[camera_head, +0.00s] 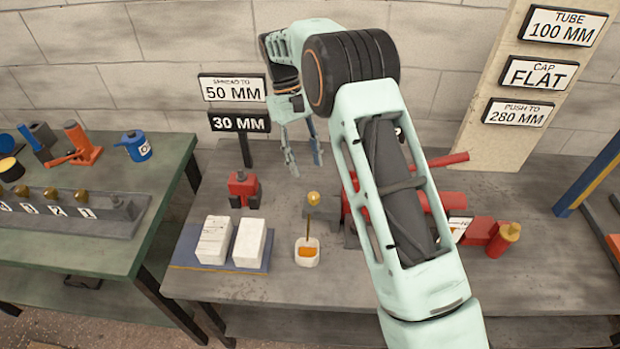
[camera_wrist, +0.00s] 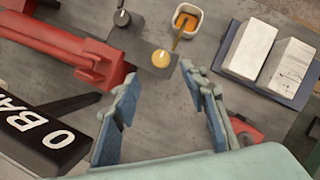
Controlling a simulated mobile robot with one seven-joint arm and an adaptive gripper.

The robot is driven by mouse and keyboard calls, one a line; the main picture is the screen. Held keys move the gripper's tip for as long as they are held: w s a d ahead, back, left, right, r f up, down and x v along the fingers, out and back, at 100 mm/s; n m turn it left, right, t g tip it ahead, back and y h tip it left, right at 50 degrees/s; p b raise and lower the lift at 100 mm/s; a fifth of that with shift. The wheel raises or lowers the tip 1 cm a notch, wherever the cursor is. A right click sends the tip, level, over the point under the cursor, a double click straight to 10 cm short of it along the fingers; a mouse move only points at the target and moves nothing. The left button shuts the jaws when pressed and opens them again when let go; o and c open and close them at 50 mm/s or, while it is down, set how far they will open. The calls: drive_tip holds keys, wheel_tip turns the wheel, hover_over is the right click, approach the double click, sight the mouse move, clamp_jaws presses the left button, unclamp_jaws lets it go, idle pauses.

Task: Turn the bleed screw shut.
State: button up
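A brass-yellow knob, which looks like the bleed screw (camera_head: 313,198), sits on a small dark grey block (camera_head: 318,211) on the bench; it also shows in the wrist view (camera_wrist: 161,59). A thin yellowish tube (camera_wrist: 178,37) runs from beside it into a white cup (camera_head: 307,260) of orange fluid. My gripper (camera_head: 304,160) is open and empty, above and behind the knob in the head view. In the wrist view my fingers (camera_wrist: 160,82) point towards the knob, which lies just beyond and between their tips, apart from them. My arm hides part of the red equipment.
A red cylinder (camera_wrist: 65,45) adjoins the grey block, with a dark knob (camera_wrist: 122,18) near it. Two white boxes (camera_head: 214,240) lie on a blue mat. A red clamp-like tool (camera_head: 243,188) and a sign post (camera_head: 246,150) stand nearby. A black-framed label (camera_wrist: 45,130) is close to my left finger.

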drive_tip(key=shift+v, duration=1.45)
